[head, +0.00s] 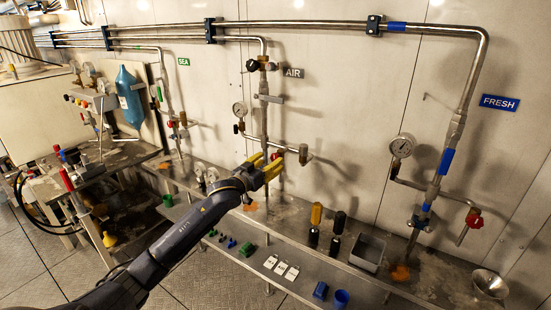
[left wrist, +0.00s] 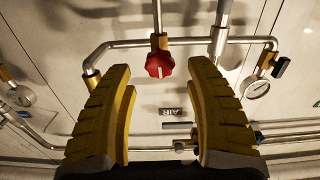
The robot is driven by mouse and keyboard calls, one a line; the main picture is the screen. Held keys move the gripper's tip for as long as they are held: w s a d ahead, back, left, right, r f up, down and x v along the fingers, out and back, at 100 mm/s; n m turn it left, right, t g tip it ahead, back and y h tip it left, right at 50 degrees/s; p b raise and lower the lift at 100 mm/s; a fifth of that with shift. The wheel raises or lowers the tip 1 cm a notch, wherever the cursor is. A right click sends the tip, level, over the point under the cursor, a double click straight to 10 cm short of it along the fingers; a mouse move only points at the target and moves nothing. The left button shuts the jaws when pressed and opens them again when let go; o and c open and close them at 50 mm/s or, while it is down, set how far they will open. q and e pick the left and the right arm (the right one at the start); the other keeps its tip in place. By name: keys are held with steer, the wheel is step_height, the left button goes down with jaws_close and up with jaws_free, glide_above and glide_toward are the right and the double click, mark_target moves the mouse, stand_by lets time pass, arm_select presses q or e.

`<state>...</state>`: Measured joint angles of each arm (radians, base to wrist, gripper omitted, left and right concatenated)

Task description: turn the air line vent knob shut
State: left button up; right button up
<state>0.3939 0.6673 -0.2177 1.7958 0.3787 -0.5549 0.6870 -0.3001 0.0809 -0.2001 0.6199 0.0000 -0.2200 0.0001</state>
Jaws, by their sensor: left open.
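The red air line vent knob (left wrist: 159,64) shows in the left wrist view, in front of a brass fitting on the horizontal branch pipe. It lies between the lines of my yellow fingers, just beyond their tips. My left gripper (head: 270,165) is open and empty, reaching the air line below its AIR sign (head: 293,72); its fingers also show in the left wrist view (left wrist: 162,78). In the head view the red knob (head: 275,157) is partly hidden by the fingers. I cannot tell whether they touch it. The knob's turned position is unclear.
A gauge (head: 240,108) and a brass fitting (head: 303,155) flank the air pipe. The fresh line (head: 460,120) stands to the right. Bottles (head: 315,225) and a metal box (head: 369,251) stand on the ledge below. The wall right of the air branch is clear.

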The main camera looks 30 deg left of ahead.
mark_target(274, 158)
arm_select(q)
steer(key=shift+w+d, duration=0.15)
steer(key=shift+w, duration=1.85)
steer(key=shift+o, duration=0.2)
jaws_close()
